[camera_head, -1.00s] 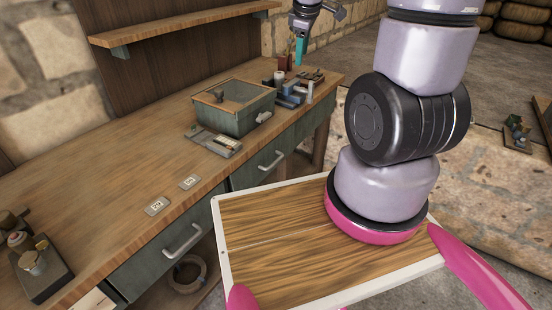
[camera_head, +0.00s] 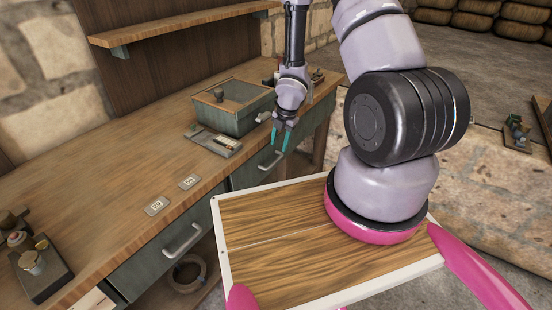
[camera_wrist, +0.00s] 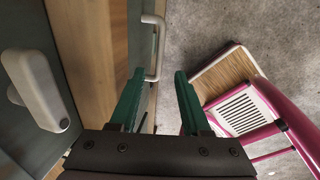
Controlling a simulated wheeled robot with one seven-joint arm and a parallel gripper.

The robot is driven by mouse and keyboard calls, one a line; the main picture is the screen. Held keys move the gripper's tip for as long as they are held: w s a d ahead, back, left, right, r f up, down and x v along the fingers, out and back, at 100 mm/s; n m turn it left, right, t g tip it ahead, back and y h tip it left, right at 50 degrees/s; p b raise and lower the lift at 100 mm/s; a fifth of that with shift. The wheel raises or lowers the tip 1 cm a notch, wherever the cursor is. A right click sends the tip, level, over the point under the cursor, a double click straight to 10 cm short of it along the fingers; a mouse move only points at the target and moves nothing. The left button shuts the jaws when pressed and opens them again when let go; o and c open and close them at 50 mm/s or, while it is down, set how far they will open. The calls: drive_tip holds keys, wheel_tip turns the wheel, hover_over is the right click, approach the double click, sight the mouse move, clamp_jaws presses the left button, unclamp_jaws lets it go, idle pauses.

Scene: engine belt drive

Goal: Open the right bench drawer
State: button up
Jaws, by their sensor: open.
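The right bench drawer (camera_head: 244,176) is a grey-green front under the far part of the bench top, and it looks shut. Its pale bar handle (camera_head: 268,164) is partly behind my fingers in the head view. My gripper (camera_head: 281,145) points down beside the handle, with teal fingers apart and nothing between them. In the wrist view the handle (camera_wrist: 155,48) stands just past the left fingertip, near the gap between the fingers (camera_wrist: 159,75). I cannot tell whether a finger touches it.
The left drawer (camera_head: 150,262) with its own handle is shut, nearer to me. My wood-topped base is close to the bench front.

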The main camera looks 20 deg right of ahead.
sight(276, 162)
drive_tip(key=f, duration=0.2)
drive_tip(key=w+f, duration=0.1)
drive_tip(key=f, duration=0.2)
drive_tip(key=a+f, duration=0.1)
drive_tip(key=f, duration=0.2)
drive_tip(key=shift+w, duration=0.15)
clamp_jaws()
idle(1.1)
